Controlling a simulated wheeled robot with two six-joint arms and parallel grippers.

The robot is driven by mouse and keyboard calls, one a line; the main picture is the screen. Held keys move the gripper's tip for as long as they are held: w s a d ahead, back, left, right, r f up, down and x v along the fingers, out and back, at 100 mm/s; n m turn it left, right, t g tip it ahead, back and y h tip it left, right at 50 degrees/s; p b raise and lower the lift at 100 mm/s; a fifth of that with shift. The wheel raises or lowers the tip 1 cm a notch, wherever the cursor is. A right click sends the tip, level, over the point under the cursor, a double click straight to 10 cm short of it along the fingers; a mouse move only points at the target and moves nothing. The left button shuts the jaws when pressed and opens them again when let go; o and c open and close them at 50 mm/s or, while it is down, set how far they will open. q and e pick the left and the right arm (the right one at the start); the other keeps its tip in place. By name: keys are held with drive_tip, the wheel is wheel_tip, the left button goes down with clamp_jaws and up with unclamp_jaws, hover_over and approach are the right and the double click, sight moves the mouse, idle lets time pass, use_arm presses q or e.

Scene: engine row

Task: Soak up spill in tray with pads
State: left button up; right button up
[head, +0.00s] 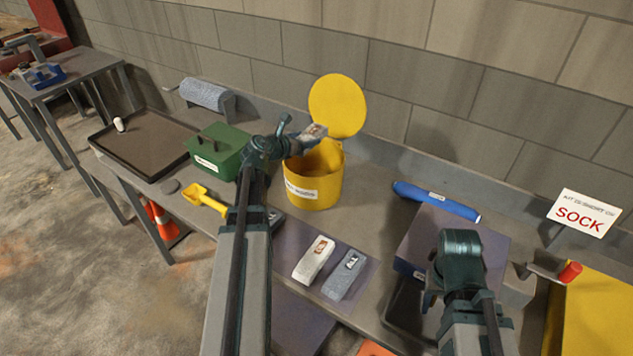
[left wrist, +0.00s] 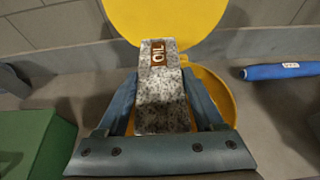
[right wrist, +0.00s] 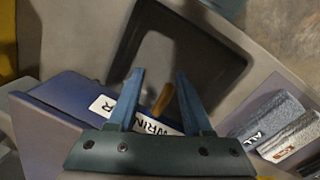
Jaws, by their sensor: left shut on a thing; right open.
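My left gripper (left wrist: 160,78) is shut on a speckled grey pad labelled OIL (left wrist: 160,100). In the head view the pad (head: 312,131) is held just above the mouth of the yellow bin (head: 313,188), whose round lid (head: 338,105) stands open. A white pad (head: 314,260) and a blue-grey pad (head: 345,274) lie on a mat on the bench; another pad is mostly hidden behind my left arm. The dark tray (head: 150,146) is at the far left; spill cannot be made out in it. My right gripper (right wrist: 158,76) is open and empty above a blue box labelled WRIN (right wrist: 72,92).
A white bottle (head: 119,124) stands in the tray. A blue sock (head: 437,201) lies right of the bin. A SOCK sign (head: 582,214) stands at right.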

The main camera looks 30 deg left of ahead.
use_arm(q)
drive_tip(key=o, duration=1.5)
drive_tip(key=shift+s, duration=0.1)
use_arm(e)
drive_tip(key=shift+r, duration=0.1)
use_arm(q)
drive_tip(key=p+v, duration=0.5)
drive_tip(key=v, duration=0.8)
drive_tip(key=shift+s+r, duration=0.15)
drive_tip(key=shift+s, duration=0.2)
use_arm(e)
wheel_tip(320, 180, up, 5)
drive_tip(key=shift+r, duration=0.1)
